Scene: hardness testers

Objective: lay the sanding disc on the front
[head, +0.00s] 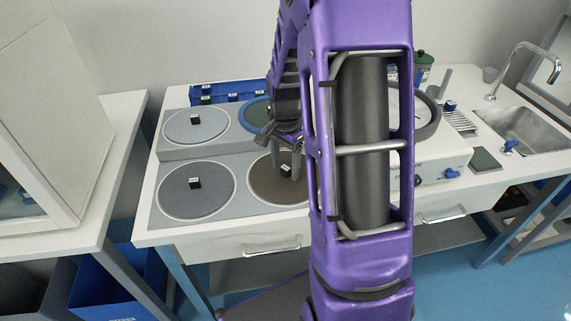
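Several round discs lie on the bench's grey plates. A grey disc (196,127) is back left and another grey disc (184,190) is front left. A brown disc (266,187) lies front right, partly hidden by my arm.
A blue bin (205,93) with small items stands behind the plates. Right of my arm are a white machine with a round bowl (430,115), a dark green pad (485,159) and a sink (530,124). A white cabinet (50,110) stands on the left table.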

